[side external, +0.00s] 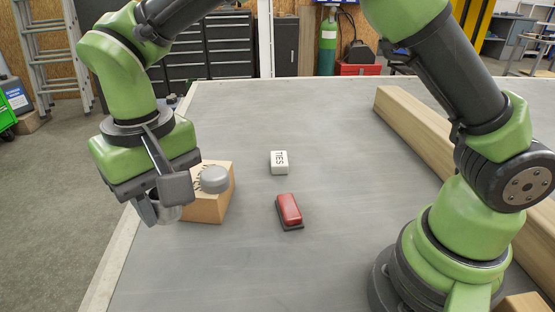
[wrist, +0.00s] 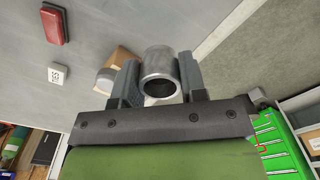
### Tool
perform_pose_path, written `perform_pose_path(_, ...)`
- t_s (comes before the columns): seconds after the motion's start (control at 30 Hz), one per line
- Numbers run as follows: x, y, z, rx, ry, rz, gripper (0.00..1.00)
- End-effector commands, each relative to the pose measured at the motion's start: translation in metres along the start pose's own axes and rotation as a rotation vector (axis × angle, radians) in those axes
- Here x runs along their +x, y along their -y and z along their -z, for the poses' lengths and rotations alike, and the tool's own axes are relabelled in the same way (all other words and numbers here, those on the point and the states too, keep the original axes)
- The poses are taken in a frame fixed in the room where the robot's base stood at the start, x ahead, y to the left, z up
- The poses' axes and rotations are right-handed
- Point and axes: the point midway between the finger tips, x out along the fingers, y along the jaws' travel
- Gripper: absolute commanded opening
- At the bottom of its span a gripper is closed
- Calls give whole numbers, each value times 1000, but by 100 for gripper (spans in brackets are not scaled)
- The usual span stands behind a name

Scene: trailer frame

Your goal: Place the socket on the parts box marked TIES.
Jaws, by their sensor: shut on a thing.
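My gripper (side external: 160,207) is shut on the socket, a hollow grey metal cylinder (wrist: 160,60). In the wrist view its open end faces the camera, with one finger on each side. In the side view the socket (side external: 168,214) is partly covered by the fingers, left of a wooden block and near the table's left edge. The parts box marked TIES (side external: 279,162) is a small white box standing mid-table, right of and apart from my gripper. Its black lettering faces up in the side view. It also shows at the left of the wrist view (wrist: 57,73).
The wooden block (side external: 212,207), with dark markings and a grey rounded piece (side external: 214,179) on top, stands close beside my gripper. A red piece on a dark base (side external: 289,210) lies in front of the TIES box. A long wooden beam (side external: 420,125) runs along the right.

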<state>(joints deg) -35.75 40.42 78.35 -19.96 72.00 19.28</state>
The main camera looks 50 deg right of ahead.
Motion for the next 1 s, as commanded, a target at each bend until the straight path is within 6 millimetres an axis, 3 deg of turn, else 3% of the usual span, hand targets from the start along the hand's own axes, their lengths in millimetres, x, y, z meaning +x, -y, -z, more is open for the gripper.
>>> perform_pose_path(0.27,2,-48,43,165,0,-1,13)
perform_pose_path(0.37,2,-75,62,248,0,-2,13)
perform_pose_path(0.47,2,-113,82,353,-1,-2,13)
perform_pose_path(0.6,2,-183,107,538,-1,-1,13)
perform_pose_path(0.8,2,-272,118,756,-1,-1,13)
perform_pose_path(1.0,2,-322,115,877,0,-1,13)
